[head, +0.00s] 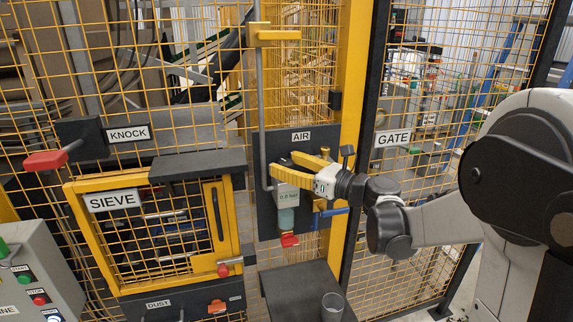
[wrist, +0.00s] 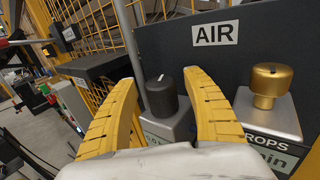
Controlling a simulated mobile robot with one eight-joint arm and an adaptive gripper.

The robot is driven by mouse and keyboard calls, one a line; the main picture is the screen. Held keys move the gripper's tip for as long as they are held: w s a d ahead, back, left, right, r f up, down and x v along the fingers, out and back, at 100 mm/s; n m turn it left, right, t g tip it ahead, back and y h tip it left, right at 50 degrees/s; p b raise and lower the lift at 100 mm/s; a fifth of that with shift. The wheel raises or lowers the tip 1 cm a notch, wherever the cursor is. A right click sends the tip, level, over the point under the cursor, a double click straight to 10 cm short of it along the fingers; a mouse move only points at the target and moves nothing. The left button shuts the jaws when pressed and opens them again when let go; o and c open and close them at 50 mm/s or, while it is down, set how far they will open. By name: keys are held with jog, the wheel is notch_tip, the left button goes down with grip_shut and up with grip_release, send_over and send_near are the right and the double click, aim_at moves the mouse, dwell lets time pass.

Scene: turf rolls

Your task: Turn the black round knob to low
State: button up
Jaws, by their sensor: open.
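In the wrist view the black round knob (wrist: 162,97) stands upright on a grey housing, with a short white mark on its top. My gripper (wrist: 160,78) is open, with one yellow finger on each side of the knob. Gaps show between the fingers and the knob, and it is not gripped. The lettering below the knob is mostly hidden by my gripper, so its setting cannot be read. In the head view my gripper (head: 285,167) is at the AIR panel (head: 265,150), above a display reading about 0.0 bar (head: 288,196). The fingers largely hide the knob there.
A brass knob (wrist: 269,82) on a DROPS housing stands close to the right finger. A grey vertical pipe (head: 262,110) runs left of the panel. A blue lever (head: 328,212) and red part (head: 289,240) sit below. A dark shelf (head: 290,290) holds a cup (head: 332,306).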

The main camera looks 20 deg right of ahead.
aim_at(287, 162)
notch_tip(287, 162, up, 10)
dwell(0.4)
